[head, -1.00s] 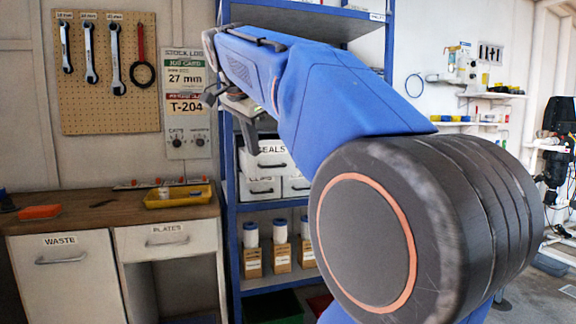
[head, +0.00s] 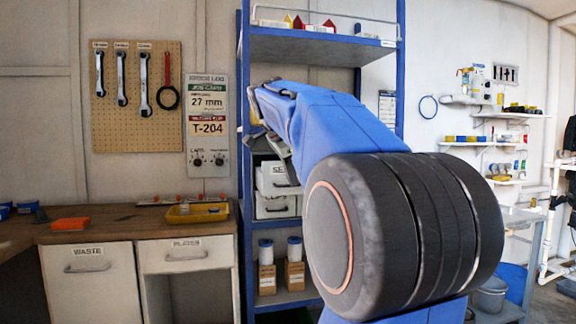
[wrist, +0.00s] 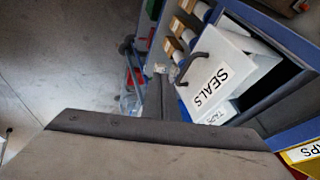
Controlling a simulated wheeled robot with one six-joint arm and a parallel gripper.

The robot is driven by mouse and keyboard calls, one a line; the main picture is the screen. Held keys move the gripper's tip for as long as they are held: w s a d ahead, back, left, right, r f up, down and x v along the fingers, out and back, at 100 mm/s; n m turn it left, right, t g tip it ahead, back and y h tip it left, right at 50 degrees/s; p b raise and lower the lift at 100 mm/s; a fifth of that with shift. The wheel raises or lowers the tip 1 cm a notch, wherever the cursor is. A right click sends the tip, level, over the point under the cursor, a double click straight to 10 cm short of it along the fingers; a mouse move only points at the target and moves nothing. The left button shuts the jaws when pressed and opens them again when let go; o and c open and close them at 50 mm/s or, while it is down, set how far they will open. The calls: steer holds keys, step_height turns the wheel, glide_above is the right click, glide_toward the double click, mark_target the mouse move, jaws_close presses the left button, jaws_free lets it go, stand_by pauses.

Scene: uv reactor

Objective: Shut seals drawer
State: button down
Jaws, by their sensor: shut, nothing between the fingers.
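The white seals drawer (wrist: 222,72) shows in the wrist view with its label and dark handle. It stands pulled out from its unit, with part of its inside visible behind the front. In the head view the seals drawer (head: 268,181) is on the blue shelf, and my arm hides part of its front and label. My gripper (wrist: 163,95) is shut and empty in the wrist view, beside the drawer front on its left; I cannot tell whether they touch. In the head view my gripper is mostly hidden by my arm.
Another white drawer (head: 275,207) sits below the seals drawer. Blue shelf posts (head: 243,150) stand close to my arm. A wooden bench (head: 110,222) stands to the left. Bare floor (wrist: 60,60) shows in the wrist view.

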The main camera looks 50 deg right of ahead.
steer(key=w+d, duration=0.1)
steer(key=w+d+f, duration=0.1)
steer(key=w, duration=0.1)
steer(key=shift+w, duration=0.2)
stand_by(0.3)
steer(key=w+d, duration=0.3)
steer(key=w, duration=0.2)
steer(key=w+d, duration=0.3)
steer(key=w, duration=0.2)
steer(key=w+d, duration=0.3)
steer(key=w, duration=0.2)
steer(key=shift+d, duration=0.15)
steer(key=shift+w, duration=0.1)
